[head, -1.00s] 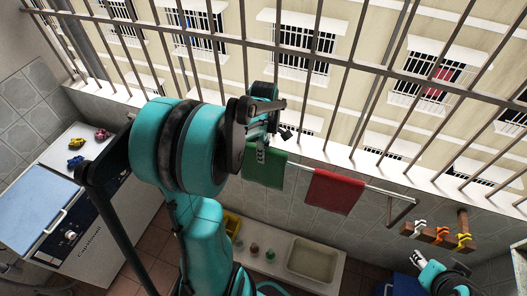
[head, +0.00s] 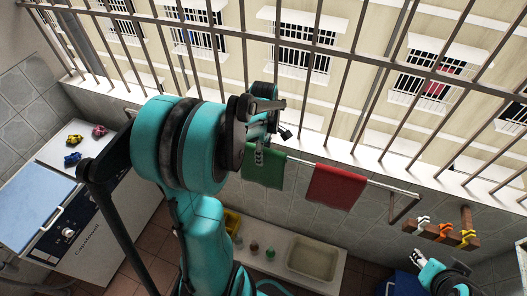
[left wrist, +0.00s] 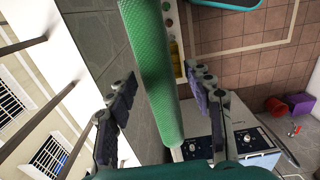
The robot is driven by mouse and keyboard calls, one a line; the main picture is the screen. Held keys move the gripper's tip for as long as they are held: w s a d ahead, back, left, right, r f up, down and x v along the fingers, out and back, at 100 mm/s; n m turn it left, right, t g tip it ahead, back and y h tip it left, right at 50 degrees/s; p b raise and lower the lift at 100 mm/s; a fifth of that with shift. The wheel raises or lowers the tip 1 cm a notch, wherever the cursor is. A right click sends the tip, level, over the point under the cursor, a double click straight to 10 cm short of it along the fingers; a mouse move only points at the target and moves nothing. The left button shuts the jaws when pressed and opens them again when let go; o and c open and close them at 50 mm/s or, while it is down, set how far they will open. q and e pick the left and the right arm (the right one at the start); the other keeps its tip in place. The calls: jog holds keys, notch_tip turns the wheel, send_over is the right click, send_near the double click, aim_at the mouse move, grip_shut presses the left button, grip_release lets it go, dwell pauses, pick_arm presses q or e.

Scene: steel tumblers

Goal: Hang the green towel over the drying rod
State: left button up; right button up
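The green towel (head: 263,172) hangs over the left part of the white drying rod (head: 375,183) below the window bars. In the left wrist view the towel (left wrist: 158,75) is a long green fold running between my fingers, with a bit of the rod (left wrist: 177,153) past its near end. My left gripper (head: 262,148) is at the towel's top left. In the left wrist view its fingers (left wrist: 160,105) are spread, one on each side of the towel, with gaps. My right gripper (head: 418,258) is low at the right, empty-looking, far from the towel; its finger opening is unclear.
A red towel (head: 336,188) hangs on the rod to the right. A wooden rack (head: 437,234) with coloured clips is farther right. Window bars stand behind the rod. A sink (head: 313,259) is below, and a washing machine (head: 95,235) is at the left.

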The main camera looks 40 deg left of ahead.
pick_arm(q)
notch_tip(320, 180, up, 12)
jog(key=s+d+f+m+t, duration=0.1)
jog(key=s+d+m+t, duration=0.3)
jog(key=d+m, duration=0.6)
jog(key=s+d+f+m+t, duration=0.2)
jog(key=s+d+m+t, duration=0.1)
jog(key=d+m, duration=0.65)
notch_tip(320, 180, down, 20)
jog(key=a+m+b, duration=0.1)
jog(key=m+b, duration=0.1)
jog(key=b, duration=1.8)
jog(key=shift+s, duration=0.25)
